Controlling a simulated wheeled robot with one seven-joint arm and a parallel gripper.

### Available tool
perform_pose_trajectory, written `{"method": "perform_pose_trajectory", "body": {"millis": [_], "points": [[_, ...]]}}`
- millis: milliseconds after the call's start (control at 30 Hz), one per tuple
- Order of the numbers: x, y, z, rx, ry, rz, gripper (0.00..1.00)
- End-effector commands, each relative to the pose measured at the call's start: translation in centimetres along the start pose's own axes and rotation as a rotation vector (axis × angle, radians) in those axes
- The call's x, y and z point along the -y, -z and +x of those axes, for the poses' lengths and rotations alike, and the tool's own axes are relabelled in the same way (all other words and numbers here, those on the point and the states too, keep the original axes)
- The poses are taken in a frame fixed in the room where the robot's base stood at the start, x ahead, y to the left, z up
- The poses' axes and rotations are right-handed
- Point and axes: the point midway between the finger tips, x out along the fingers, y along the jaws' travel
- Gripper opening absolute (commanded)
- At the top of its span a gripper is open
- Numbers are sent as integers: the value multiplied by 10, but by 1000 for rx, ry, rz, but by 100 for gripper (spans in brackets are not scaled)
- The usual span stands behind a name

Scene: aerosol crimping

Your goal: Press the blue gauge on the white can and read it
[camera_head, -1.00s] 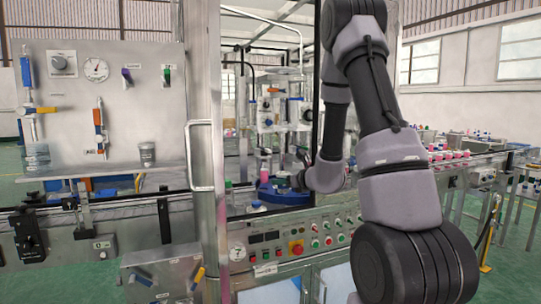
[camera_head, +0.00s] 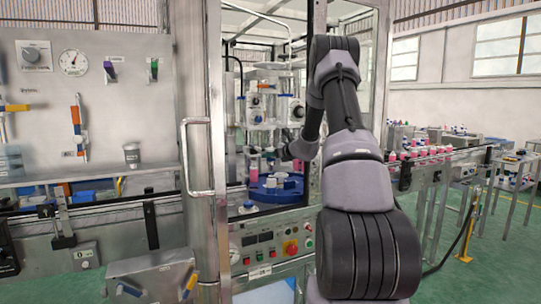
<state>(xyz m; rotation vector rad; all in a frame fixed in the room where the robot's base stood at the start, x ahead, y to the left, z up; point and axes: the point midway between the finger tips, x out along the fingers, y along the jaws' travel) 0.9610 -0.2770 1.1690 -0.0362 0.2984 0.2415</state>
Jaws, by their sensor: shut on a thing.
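My arm reaches through the open machine front, over a blue round turntable (camera_head: 257,196). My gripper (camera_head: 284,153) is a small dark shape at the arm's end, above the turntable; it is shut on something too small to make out. White pieces (camera_head: 270,183) stand on the turntable; I cannot tell which is the white can. I cannot make out the blue gauge at the gripper. A blue and orange device (camera_head: 76,118) hangs on the left panel; I cannot tell whether it is a gauge.
A steel door frame with a handle (camera_head: 190,155) stands left of the opening. A control panel with buttons (camera_head: 290,247) lies below it. A conveyor with pink bottles (camera_head: 425,153) runs at right. A grey cup (camera_head: 131,155) stands on the left shelf.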

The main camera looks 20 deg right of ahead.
Motion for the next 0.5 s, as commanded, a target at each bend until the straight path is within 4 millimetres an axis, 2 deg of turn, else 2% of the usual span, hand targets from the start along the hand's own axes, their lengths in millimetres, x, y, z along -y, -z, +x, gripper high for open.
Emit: {"method": "perform_pose_trajectory", "body": {"millis": [500], "points": [[-1,33,10,0,0,1,0]]}}
